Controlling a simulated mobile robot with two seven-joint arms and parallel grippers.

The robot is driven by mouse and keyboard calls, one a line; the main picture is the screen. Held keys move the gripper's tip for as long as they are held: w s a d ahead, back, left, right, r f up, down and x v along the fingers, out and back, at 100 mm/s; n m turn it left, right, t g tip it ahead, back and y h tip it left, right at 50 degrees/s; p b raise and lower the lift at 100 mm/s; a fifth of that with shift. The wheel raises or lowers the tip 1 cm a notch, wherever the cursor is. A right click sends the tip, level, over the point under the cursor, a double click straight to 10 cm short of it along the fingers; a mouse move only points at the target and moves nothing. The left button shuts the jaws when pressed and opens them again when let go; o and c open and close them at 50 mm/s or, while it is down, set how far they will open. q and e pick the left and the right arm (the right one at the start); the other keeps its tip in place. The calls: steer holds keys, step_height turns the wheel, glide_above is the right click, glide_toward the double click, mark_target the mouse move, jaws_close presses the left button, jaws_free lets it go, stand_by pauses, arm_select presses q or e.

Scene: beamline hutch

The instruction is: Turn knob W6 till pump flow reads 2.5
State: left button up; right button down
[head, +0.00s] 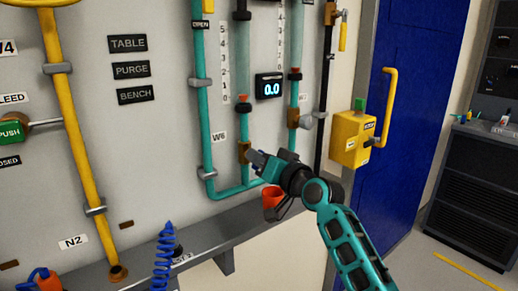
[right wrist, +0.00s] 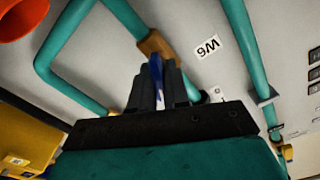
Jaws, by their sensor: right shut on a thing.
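The label W6 (head: 219,137) is on the grey panel beside a brown valve body (head: 244,152) on a teal pipe. In the right wrist view the same label (right wrist: 207,47) sits to the right of the brown valve body (right wrist: 155,43). My right gripper (head: 256,158) is at this valve. It is shut on the blue knob (right wrist: 155,66), which shows between the fingertips in the right wrist view. In the head view the gripper hides the knob. A black display (head: 269,87) reads 0.0 in blue digits. My left gripper is not in view.
A second valve with a grey knob (head: 307,121) is to the right. An orange cup-like thing (head: 273,196) is beneath my right wrist. A yellow box (head: 353,139) is by the blue door (head: 398,130). A coiled blue hose (head: 164,257) stands at the ledge (head: 205,246).

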steer(key=shift+r+m+p, duration=0.1)
steer(key=shift+m+p, duration=0.5)
steer(key=shift+m, duration=0.4)
steer(key=m+p, duration=0.2)
steer(key=m, duration=0.1)
steer(key=shift+m, duration=0.3)
steer(key=m, duration=0.1)
steer(key=m+p, duration=0.1)
steer(key=m, duration=0.1)
steer(key=shift+d+f+m, duration=0.1)
steer(key=shift+f+m, duration=0.15)
steer(key=shift+m, duration=0.05)
steer(key=shift+m+p, duration=0.3)
steer(key=shift+f, duration=0.1)
steer(key=c, duration=1.2)
jaws_free()
steer(key=shift+w, duration=0.1)
